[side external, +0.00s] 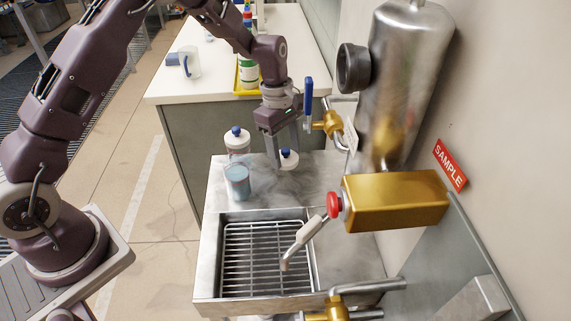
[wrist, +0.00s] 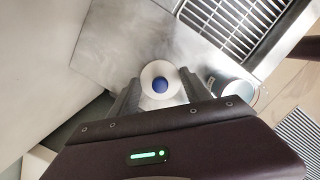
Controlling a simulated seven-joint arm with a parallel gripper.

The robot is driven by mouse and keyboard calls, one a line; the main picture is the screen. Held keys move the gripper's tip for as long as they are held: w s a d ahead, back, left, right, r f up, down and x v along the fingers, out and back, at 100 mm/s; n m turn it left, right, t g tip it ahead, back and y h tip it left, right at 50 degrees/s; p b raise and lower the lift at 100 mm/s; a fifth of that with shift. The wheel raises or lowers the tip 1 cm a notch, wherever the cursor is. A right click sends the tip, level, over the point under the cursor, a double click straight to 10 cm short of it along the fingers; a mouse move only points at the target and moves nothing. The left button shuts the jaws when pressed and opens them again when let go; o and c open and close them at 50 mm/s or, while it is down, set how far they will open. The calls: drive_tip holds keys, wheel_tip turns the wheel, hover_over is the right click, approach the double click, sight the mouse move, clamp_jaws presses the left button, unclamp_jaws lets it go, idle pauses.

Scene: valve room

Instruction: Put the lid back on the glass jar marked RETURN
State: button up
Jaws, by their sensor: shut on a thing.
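A white lid with a blue knob (side external: 288,160) is between the fingers of my gripper (side external: 287,150), low over the steel bench top. The wrist view shows the lid (wrist: 160,86) from above, with a finger on each side, so my gripper (wrist: 159,82) is shut on it. I cannot tell whether the lid still touches the bench. An open glass jar of pale blue liquid (side external: 237,184) stands to the left and nearer the sink; part of an open jar (wrist: 243,96) shows at the right in the wrist view. No RETURN marking is readable.
Another jar with a white lid and blue knob (side external: 237,140) stands behind the open jar. A grated sink (side external: 265,260) lies in front. A gold sample valve (side external: 395,201), its spout (side external: 300,241) and a blue-handled valve (side external: 309,97) crowd the right side.

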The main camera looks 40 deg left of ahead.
sight(284, 150)
wheel_tip(284, 150, up, 12)
drive_tip(key=s+a+f+m, duration=0.1)
drive_tip(key=s+a+m, duration=0.3)
drive_tip(key=s, duration=0.8)
wheel_tip(284, 150, down, 6)
drive_tip(key=n, duration=0.1)
drive_tip(key=shift+w+a, duration=0.3)
drive_tip(key=shift+a, duration=0.1)
drive_tip(key=shift+f, duration=0.3)
idle(0.7)
drive_tip(key=o, duration=1.8)
wheel_tip(284, 150, up, 7)
clamp_jaws()
idle(0.9)
